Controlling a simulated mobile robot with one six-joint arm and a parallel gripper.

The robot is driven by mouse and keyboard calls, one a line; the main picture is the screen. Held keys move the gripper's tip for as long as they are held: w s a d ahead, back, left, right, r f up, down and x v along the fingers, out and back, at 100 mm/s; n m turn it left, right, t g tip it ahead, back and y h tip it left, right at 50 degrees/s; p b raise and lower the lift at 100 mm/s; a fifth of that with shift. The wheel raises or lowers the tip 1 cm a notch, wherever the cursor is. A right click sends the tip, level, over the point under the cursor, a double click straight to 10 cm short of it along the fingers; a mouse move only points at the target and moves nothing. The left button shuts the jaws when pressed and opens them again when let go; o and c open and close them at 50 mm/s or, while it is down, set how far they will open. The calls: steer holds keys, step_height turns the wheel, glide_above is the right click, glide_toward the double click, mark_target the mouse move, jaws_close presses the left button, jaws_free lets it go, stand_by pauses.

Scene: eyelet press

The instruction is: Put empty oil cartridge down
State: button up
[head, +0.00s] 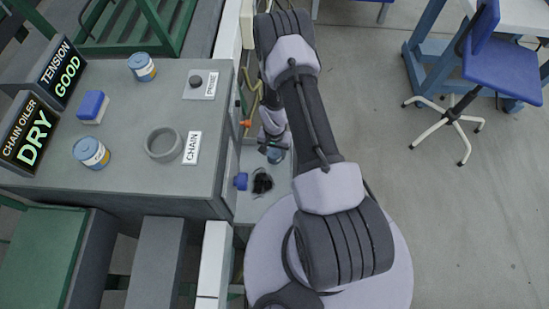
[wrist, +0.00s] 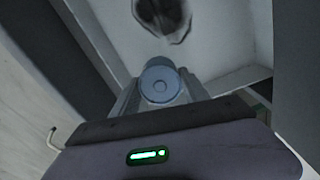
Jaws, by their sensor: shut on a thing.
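My gripper (wrist: 160,97) is shut on the oil cartridge (wrist: 159,80), whose round blue-grey end faces the wrist camera between the two fingers. In the head view my gripper (head: 272,146) is low beside the bench, and a small blue-grey part of the cartridge (head: 276,156) shows below it. The cartridge is over or in a pale, walled area (head: 246,206). I cannot tell whether it touches the bottom. Most of its body is hidden.
In that area lie a dark crumpled thing (head: 262,182), also in the wrist view (wrist: 163,15), and a blue piece (head: 240,181). The grey bench (head: 125,110) holds two blue-banded cans (head: 142,67) (head: 91,152), a grey ring (head: 163,144) and signs. Open floor lies right.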

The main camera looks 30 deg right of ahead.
mark_target(275, 157)
step_height(275, 157, down, 4)
steer(key=shift+r+b, duration=0.2)
steer(key=shift+b, duration=0.3)
steer(key=shift+f, duration=0.2)
steer(key=o, duration=1.3)
steer(key=shift+o, duration=0.2)
step_height(275, 157, up, 12)
steer(key=p, duration=0.5)
steer(key=shift+r, duration=0.25)
